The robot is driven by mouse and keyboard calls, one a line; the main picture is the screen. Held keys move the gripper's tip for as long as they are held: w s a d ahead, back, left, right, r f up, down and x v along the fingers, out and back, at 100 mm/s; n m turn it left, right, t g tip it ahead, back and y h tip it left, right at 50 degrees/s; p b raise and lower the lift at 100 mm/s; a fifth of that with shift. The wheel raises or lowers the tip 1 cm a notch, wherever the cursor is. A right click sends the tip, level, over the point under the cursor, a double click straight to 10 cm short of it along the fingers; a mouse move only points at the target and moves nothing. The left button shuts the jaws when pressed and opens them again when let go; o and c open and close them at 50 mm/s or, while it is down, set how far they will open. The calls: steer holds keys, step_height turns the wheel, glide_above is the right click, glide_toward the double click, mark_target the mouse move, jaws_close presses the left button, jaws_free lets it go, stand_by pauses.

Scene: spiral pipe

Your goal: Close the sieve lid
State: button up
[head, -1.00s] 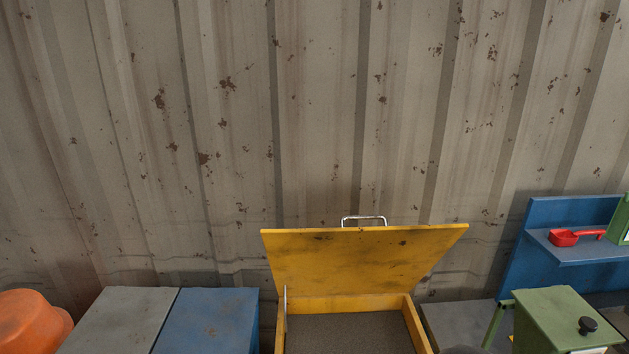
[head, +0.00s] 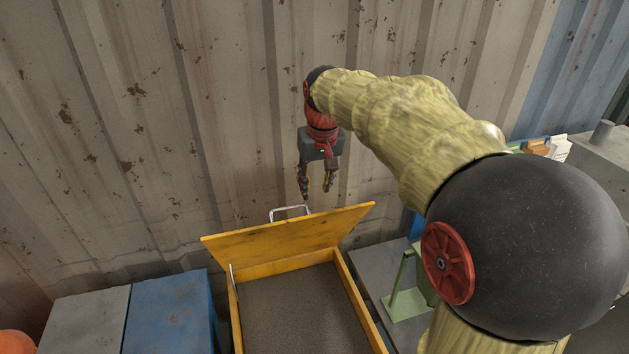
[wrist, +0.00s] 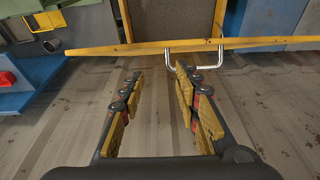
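The yellow sieve lid (head: 285,236) stands raised and tilted at the back of the yellow sieve box (head: 354,297). A metal handle (head: 289,211) sits on the lid's top edge. My gripper (head: 315,197) points down, above and behind that edge, to the right of the handle in the head view. In the wrist view my gripper (wrist: 160,75) has its fingers apart with nothing between them. There the handle (wrist: 194,58) lies just beyond the right fingertip, and the lid shows as a thin yellow edge (wrist: 145,48).
Grey (head: 88,320) and blue (head: 168,311) boxes stand left of the sieve. A green stand (head: 405,300) and a grey surface (head: 372,262) are at its right. The corrugated wall (head: 150,120) is close behind. A blue shelf with a red scoop (wrist: 8,78) shows in the wrist view.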

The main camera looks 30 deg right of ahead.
steer(key=w+r, duration=0.1)
steer(key=r, duration=0.1)
steer(key=w+d+r, duration=0.1)
steer(key=w+r, duration=0.1)
steer(key=shift+w+r, duration=0.2)
steer(key=shift+c, duration=1.2)
steer(key=shift+s+a+r, duration=0.2)
steer(key=shift+s+r, duration=0.25)
steer(key=shift+s, duration=0.1)
steer(key=shift+c, duration=1.1)
steer(key=shift+w+f, duration=0.1)
steer(key=shift+f, duration=0.2)
steer(key=shift+c, duration=0.7)
steer(key=x, duration=0.9)
steer(key=shift+w+f, duration=0.1)
steer(key=shift+w, duration=0.05)
jaws_close()
steer(key=s, duration=0.1)
steer(key=s+f, duration=0.1)
steer(key=s, duration=0.1)
steer(key=shift+s+a+f, duration=0.25)
steer(key=shift+a, duration=0.05)
steer(key=shift+w+f, duration=0.1)
steer(key=shift+f, duration=0.1)
